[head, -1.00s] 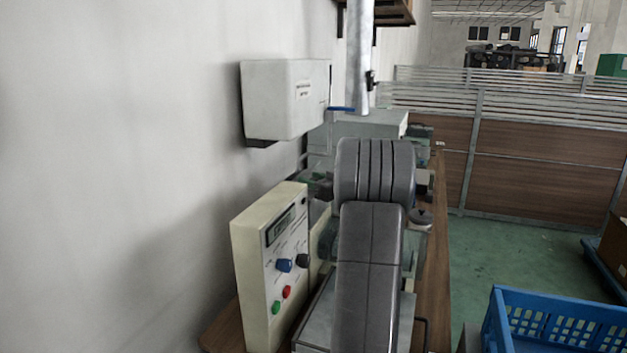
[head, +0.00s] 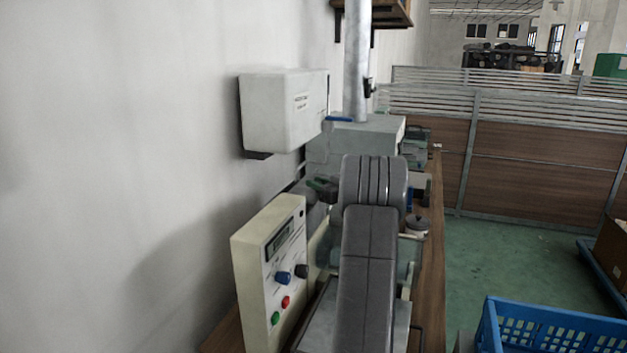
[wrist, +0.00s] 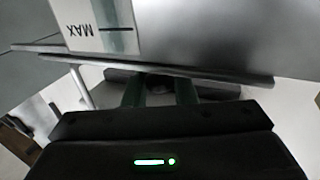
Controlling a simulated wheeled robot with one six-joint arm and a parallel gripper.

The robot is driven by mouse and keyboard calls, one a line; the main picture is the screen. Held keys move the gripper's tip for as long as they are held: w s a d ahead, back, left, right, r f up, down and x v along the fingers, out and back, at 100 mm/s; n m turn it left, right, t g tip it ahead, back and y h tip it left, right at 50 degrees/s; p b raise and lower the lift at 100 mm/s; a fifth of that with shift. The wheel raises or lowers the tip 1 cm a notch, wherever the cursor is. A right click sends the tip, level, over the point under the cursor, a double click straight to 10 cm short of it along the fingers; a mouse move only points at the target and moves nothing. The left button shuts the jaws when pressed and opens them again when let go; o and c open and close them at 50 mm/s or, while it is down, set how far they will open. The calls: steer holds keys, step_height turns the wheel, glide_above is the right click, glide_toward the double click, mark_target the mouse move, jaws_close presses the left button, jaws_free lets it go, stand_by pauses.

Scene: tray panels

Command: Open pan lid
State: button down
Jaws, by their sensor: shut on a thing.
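In the wrist view, my gripper (wrist: 160,92) has its two dark greenish fingers shut on a small dark knob or handle (wrist: 159,86), largely hidden between them. A dark, thin-edged rim runs across just beyond the fingers. Above it is a smooth grey metal surface (wrist: 215,40), which I take for the pan or its lid; I cannot tell which. A pale plate marked "MAX" (wrist: 100,27) shows upside down beside it.
A cream control box (head: 272,270) with knobs and buttons stands close left of my arm. A white box (head: 285,112) hangs on the wall. A small lidded pot (head: 417,226) sits to the right on the wooden bench (head: 433,270). A blue crate (head: 550,330) is at lower right.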

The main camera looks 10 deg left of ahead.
mark_target(324, 176)
steer(key=w+p, duration=0.1)
steer(key=w, duration=0.1)
steer(key=w+p, duration=0.1)
steer(key=w, duration=0.1)
steer(key=shift+d+r+p, duration=0.25)
steer(key=shift+d+p, duration=0.05)
steer(key=shift+d, duration=0.05)
steer(key=shift+w+d+f+p, duration=0.1)
steer(key=shift+w+p, duration=0.1)
steer(key=shift+w, duration=0.2)
steer(key=shift+w+d+f+p, duration=0.1)
steer(key=shift+w+p, duration=0.1)
steer(key=shift+w, duration=0.15)
steer(key=c, duration=1.2)
jaws_free()
steer(key=shift+c, duration=0.2)
steer(key=b+v, duration=0.2)
steer(key=v, duration=1.1)
steer(key=shift+s+d+b, duration=0.25)
steer(key=shift+d+b, duration=0.1)
steer(key=shift+b, duration=0.05)
